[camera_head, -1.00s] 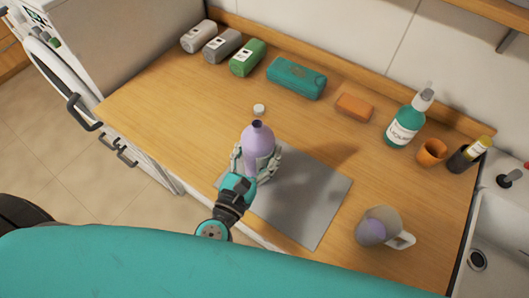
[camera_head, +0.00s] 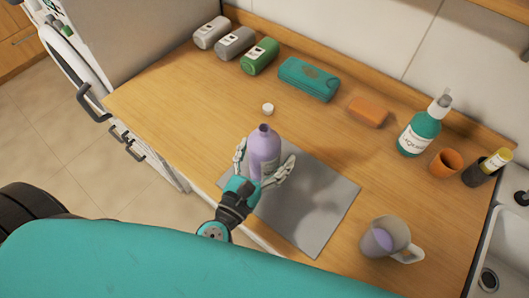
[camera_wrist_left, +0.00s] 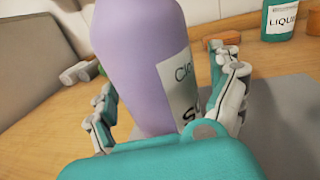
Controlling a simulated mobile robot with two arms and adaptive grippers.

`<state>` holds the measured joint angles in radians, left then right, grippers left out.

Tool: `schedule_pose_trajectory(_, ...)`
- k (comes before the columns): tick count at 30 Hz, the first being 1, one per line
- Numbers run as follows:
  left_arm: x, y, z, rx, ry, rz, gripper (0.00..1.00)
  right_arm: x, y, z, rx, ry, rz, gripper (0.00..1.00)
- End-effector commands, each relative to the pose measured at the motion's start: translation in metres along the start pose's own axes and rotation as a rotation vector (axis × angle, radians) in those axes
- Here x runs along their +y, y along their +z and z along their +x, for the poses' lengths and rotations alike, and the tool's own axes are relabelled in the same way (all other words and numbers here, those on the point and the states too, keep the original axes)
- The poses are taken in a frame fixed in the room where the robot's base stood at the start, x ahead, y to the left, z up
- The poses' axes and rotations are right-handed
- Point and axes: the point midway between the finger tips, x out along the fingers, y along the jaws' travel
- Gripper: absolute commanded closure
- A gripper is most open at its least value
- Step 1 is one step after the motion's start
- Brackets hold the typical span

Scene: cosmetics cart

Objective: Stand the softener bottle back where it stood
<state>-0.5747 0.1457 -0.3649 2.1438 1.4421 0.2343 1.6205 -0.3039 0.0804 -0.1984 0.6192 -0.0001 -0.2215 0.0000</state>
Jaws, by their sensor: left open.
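The softener bottle (camera_head: 263,148) is purple, with no cap on its dark neck. It stands upright by the upper left edge of the grey mat (camera_head: 315,205); its base is partly hidden by my gripper. My left gripper (camera_head: 264,160) is open, with its fingers spread on either side of the bottle. In the left wrist view the bottle (camera_wrist_left: 140,55) rises between the fingers (camera_wrist_left: 170,95), its label facing right, with gaps beside it. A white cap (camera_head: 267,109) lies on the counter behind the bottle. My right gripper is out of view.
A jug (camera_head: 385,237) holding purple liquid stands right of the mat. The left counter is clear.

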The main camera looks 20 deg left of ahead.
Motion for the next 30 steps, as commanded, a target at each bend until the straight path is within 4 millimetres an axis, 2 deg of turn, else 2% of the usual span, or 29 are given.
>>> schedule_pose_trajectory(3,0.000,0.005,0.000,0.000,0.000,0.000,0.08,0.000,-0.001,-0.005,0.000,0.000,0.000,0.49)
schedule_pose_trajectory(5,0.000,0.000,-0.006,0.001,-0.001,0.000,0.08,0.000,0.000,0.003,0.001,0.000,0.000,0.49)
schedule_pose_trajectory(15,-0.001,-0.006,-0.076,0.005,-0.004,0.001,0.08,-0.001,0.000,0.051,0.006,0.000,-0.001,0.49)
schedule_pose_trajectory(21,-0.001,-0.003,-0.108,0.003,-0.003,0.003,0.08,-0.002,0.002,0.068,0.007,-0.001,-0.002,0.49)
schedule_pose_trajectory(25,0.000,0.001,-0.118,0.001,-0.002,0.000,0.08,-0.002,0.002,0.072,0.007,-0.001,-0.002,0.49)
schedule_pose_trajectory(30,0.000,0.003,-0.120,-0.001,-0.001,-0.001,0.08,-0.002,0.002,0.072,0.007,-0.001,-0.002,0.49)
